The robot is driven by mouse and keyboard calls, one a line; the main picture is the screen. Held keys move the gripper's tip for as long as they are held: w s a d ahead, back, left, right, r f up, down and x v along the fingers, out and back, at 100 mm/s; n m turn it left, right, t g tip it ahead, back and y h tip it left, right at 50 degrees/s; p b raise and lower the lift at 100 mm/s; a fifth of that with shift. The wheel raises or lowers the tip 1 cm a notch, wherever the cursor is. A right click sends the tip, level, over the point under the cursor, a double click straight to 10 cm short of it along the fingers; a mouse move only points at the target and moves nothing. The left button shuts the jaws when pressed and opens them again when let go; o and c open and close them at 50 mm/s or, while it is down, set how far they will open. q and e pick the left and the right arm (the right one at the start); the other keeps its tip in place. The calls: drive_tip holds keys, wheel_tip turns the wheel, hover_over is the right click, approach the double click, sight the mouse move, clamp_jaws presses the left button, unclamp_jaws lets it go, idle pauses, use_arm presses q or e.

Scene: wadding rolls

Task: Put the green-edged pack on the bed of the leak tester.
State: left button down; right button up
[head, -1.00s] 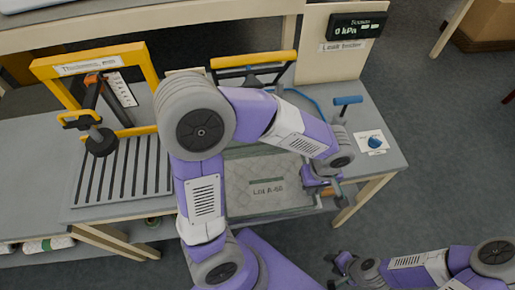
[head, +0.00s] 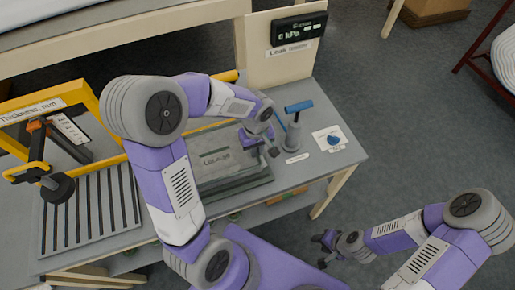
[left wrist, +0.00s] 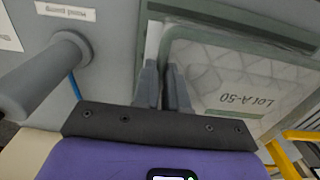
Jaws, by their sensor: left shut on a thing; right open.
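The green-edged pack (head: 217,157) is a flat, pale quilted pack with a printed lot label. It lies flat over the grey bed (head: 235,189) of the leak tester; I cannot tell whether it touches it. My left gripper (head: 262,145) is shut on the pack's right edge. The left wrist view shows the fingers (left wrist: 164,85) at the edge of the pack (left wrist: 240,80), with its green border. My left arm hides part of the pack's left side. My right gripper (head: 326,243) is open and empty, off the table's front right.
The tester's display (head: 299,29) reads 0 kPa on a cream panel. A yellow-framed thickness gauge (head: 55,130) stands on the left over a slatted plate.

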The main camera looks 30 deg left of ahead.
use_arm(q)
drive_tip(key=f+b, duration=0.1)
drive_tip(key=f, duration=0.1)
drive_tip(key=f+b, duration=0.1)
drive_tip(key=shift+w+a+f+b, duration=0.25)
drive_tip(key=shift+w+f+b, duration=0.05)
drive_tip(key=shift+w+f, duration=0.05)
drive_tip(key=shift+s+r, duration=0.1)
drive_tip(key=c, duration=1.6)
unclamp_jaws()
drive_tip(key=o, duration=0.4)
drive_tip(key=shift+o, duration=0.2)
